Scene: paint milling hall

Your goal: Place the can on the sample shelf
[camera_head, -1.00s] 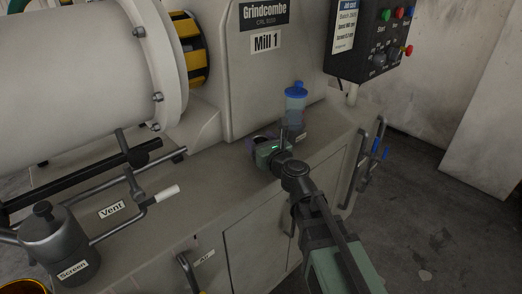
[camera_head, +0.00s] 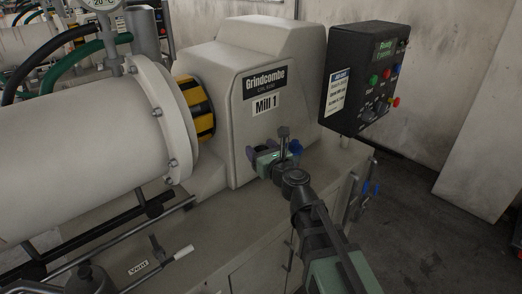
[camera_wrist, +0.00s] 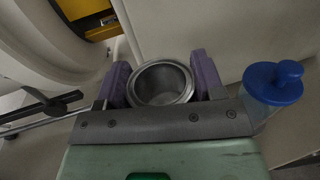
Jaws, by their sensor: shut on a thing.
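My gripper (camera_wrist: 162,88) is shut on the can (camera_wrist: 160,66), with a purple finger on each side of it. The can is bare metal with a round rim; its open mouth and grey inside face the wrist camera. In the head view my gripper (camera_head: 265,158) is in front of the mill housing, above the bench top, and the can is mostly hidden there by gripper and wrist. I cannot pick out a sample shelf for certain in either view.
A clear bottle with a blue lid (camera_wrist: 274,82) is close to the right of my gripper; in the head view its blue lid (camera_head: 295,146) is partly covered. The mill housing (camera_head: 225,75), control box (camera_head: 365,75) and vent handle (camera_head: 175,257) stand around. The bench top (camera_head: 190,228) is mostly bare.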

